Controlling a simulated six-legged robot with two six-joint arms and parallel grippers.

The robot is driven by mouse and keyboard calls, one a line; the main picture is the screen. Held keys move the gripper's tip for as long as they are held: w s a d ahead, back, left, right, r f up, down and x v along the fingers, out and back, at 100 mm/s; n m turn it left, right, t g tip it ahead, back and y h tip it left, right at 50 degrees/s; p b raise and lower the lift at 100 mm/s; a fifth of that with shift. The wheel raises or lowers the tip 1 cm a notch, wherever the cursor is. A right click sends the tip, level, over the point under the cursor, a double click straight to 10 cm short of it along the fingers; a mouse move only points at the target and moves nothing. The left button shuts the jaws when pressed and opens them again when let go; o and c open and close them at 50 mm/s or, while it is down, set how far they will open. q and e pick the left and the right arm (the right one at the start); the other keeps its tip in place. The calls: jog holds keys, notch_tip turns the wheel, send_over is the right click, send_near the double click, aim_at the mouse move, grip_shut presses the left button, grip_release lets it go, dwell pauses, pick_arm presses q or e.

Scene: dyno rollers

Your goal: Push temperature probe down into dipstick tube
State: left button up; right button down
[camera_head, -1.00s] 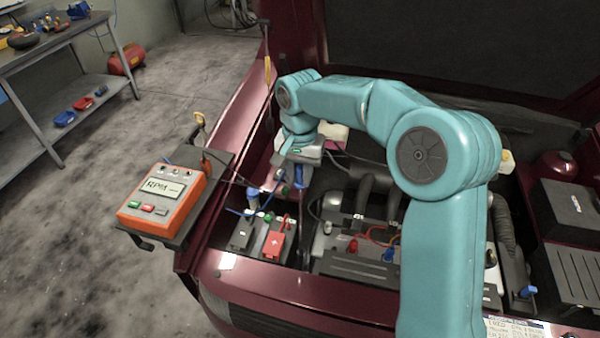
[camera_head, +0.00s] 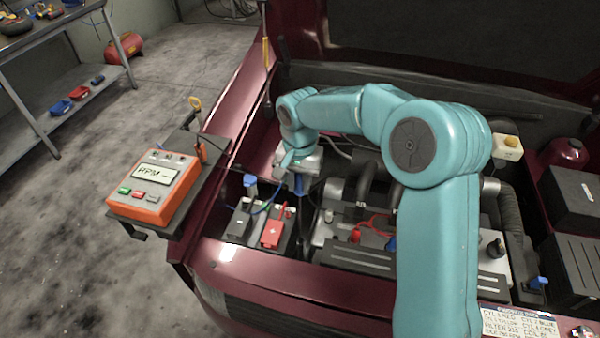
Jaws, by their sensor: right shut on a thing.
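My right gripper (camera_head: 298,182) is over the left part of the engine bay, just behind the battery. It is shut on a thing. Its jaws are small and partly covered by my wrist, so I cannot clearly make out what they hold. A small dark blue piece shows below the wrist. I cannot single out the temperature probe or the mouth of the dipstick tube; the arm and hoses cover part of that area. My left gripper is not in view.
An orange RPM meter (camera_head: 155,187) sits on a dark side tray beside the fender (camera_head: 225,130). The battery (camera_head: 262,226) with a red terminal cover is near the front edge. The engine cover (camera_head: 355,257), hoses and wires crowd the bay. A workbench (camera_head: 75,37) stands far left.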

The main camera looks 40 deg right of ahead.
aim_at(300, 213)
jog(key=f, duration=0.2)
jog(key=f+b, duration=0.1)
jog(key=f, duration=0.1)
jog(key=shift+s+d, duration=0.2)
jog(key=shift+w+a+f, duration=0.1)
jog(key=shift+w+f, duration=0.15)
jog(key=shift+f, duration=0.15)
jog(key=shift+s+f+b, duration=0.25)
jog(key=shift+f+b, duration=0.3)
jog(key=shift+b, duration=0.15)
jog(key=shift+f, duration=0.4)
jog(key=f+b, duration=0.4)
jog(key=f, duration=0.2)
jog(key=shift+w, duration=0.2)
notch_tip(300, 213, down, 11)
jog(key=b, duration=0.9)
jog(key=shift+s, duration=0.1)
